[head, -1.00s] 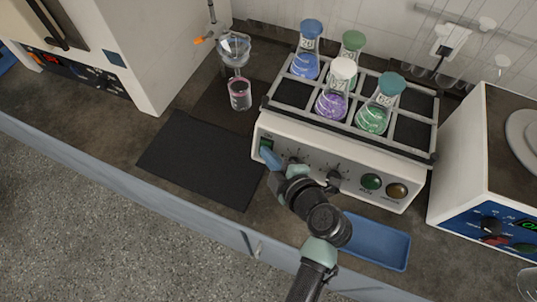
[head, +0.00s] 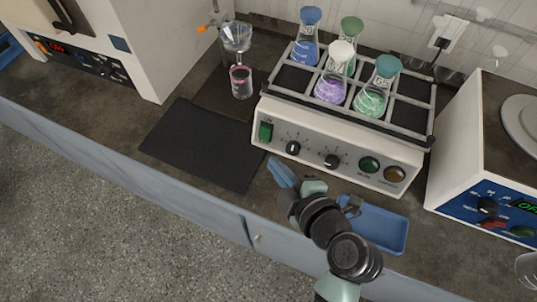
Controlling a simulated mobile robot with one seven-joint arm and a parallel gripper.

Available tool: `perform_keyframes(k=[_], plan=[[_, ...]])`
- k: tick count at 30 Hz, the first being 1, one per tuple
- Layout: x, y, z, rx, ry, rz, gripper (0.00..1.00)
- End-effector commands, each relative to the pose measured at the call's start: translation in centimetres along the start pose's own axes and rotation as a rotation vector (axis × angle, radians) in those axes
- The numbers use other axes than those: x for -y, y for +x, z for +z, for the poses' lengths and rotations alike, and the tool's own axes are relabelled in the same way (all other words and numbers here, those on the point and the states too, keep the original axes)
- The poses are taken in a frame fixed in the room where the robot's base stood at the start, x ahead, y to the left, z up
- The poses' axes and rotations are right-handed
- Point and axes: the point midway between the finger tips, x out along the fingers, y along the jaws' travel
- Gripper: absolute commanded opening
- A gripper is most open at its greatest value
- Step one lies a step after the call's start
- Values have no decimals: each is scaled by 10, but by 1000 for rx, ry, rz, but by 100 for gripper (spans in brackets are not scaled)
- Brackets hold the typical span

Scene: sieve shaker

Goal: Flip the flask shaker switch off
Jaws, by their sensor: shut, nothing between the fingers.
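The flask shaker (head: 335,165) stands on the bench with its front panel facing me. Its green switch (head: 266,131) is at the left end of the panel and fully visible. I cannot tell its on or off position for sure. My gripper (head: 273,163) is shut and empty. Its blue fingertips are in front of and below the switch, apart from the panel. Several flasks with blue, green and purple liquid stand in the rack (head: 411,119) on top of the shaker.
A black mat (head: 200,145) lies left of the shaker. A blue tray (head: 372,228) lies in front of it, partly behind my arm. A glass funnel over a vessel (head: 240,82) stands back left. A hot plate device (head: 495,170) is close on the right.

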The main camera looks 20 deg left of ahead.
Motion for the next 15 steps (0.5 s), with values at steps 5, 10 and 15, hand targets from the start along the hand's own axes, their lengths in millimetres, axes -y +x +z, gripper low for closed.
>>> perform_keyframes(k=[5, 10, 15], plan=[[2, -17, 1, 2, 1, 1, 0], [2, -21, 0, 0, 1, 0, 0], [2, -20, 0, 0, 1, 0, 0]])
